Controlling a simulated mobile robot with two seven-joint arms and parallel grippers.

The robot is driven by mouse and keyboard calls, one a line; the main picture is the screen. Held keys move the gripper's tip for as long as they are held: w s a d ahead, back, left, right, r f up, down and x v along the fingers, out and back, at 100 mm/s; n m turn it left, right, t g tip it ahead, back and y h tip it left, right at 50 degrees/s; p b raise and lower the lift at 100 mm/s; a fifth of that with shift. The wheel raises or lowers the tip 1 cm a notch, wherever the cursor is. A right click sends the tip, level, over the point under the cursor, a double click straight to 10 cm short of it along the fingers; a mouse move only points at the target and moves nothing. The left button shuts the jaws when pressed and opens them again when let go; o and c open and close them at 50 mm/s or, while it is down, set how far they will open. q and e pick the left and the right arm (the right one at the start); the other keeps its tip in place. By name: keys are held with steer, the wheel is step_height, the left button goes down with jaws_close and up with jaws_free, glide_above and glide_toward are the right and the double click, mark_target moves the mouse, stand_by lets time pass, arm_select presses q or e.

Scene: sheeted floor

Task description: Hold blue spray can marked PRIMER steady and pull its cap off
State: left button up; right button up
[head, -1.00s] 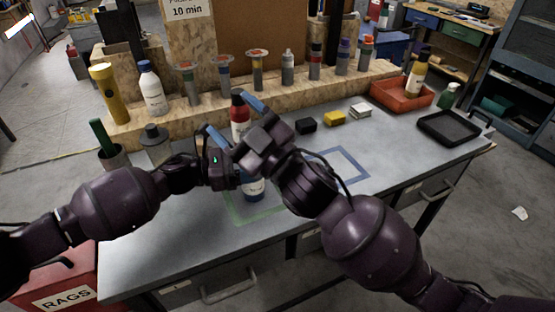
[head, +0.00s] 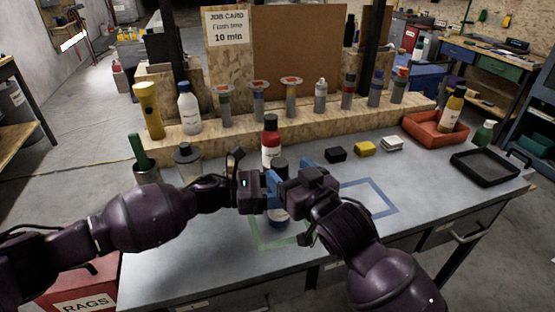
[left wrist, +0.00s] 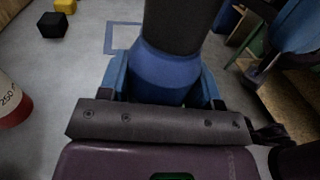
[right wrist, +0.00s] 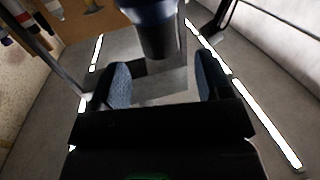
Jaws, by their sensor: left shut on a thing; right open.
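The blue PRIMER can shows its white and blue lower body (head: 278,216) below the grippers in the head view. Its dark cap (head: 280,164) is on top. My left gripper (head: 271,187) is shut around the can; the left wrist view shows its blue shoulder (left wrist: 165,72) between the fingers and the dark cap (left wrist: 180,22) beyond. My right gripper (right wrist: 162,85) is open. The right wrist view shows the cap (right wrist: 156,42) ahead, between the lines of the fingers and apparently untouched. The can's middle and label are hidden; I cannot tell whether its base touches the bench.
A green outline (head: 262,245) lies beneath, and a blue outline (head: 386,207) lies to the right on clear bench. Black (head: 336,155) and yellow (head: 365,149) blocks sit behind. Several tubes line the wooden ledge.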

steer(key=x, duration=0.6)
steer(key=shift+w+a, duration=0.15)
steer(key=shift+w, duration=0.1)
steer(key=c, duration=1.1)
steer(key=shift+c, duration=0.2)
steer(key=shift+r, duration=0.55)
steer(key=shift+r, duration=0.35)
steer(key=shift+r, duration=0.25)
